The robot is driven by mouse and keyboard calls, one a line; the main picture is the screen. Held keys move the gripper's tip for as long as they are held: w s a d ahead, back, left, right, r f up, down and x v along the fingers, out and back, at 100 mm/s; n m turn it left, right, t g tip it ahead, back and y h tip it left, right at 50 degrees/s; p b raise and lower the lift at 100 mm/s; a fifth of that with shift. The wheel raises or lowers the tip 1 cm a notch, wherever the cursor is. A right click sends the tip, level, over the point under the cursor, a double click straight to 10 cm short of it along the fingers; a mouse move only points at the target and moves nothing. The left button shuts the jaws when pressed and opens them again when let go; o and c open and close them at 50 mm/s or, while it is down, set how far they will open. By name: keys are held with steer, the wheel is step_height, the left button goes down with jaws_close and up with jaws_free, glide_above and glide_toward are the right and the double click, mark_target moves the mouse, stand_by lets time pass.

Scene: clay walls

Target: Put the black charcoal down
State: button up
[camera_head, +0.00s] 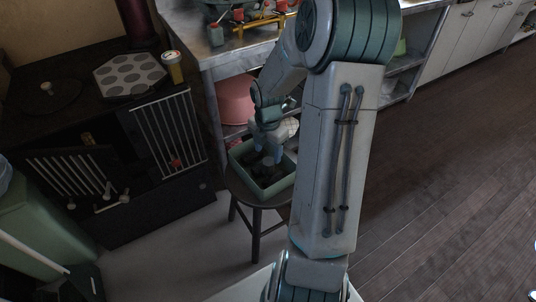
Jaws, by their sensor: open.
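My gripper (267,158) is low over a green open box (243,150), with its fingertips down at or inside the box. The jaws are open. Dark lumps (262,174) that look like black charcoal lie in the box, below and around the fingertips. The picture is too small to tell whether the fingers touch any piece. The box sits on a dark stool (256,215). My arm crosses in front and hides the box's right side.
A black stove (100,150) with barred doors stands at the left, holding a muffin tray (130,74) and a jar (173,68). A metal counter (230,50) with shelves and a pink tub (236,98) is behind the stool. A green bin (30,225) is at lower left. Wooden floor at right is clear.

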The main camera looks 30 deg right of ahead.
mark_target(268, 160)
step_height(268, 160, up, 6)
steer(key=p, duration=0.2)
steer(key=s+a+r+m, duration=0.4)
steer(key=s+a+m, duration=0.3)
steer(key=m, duration=0.4)
steer(key=s+a+r+m+t, duration=0.1)
steer(key=s+a+r+m, duration=0.4)
steer(key=m, duration=0.5)
steer(key=s+a, duration=0.2)
steer(key=s, duration=0.1)
steer(key=shift+s+a+r+m, duration=0.15)
steer(key=shift+a+r+m, duration=0.05)
steer(key=shift+m, duration=0.2)
steer(key=shift+r, duration=0.15)
steer(key=shift+c, duration=0.4)
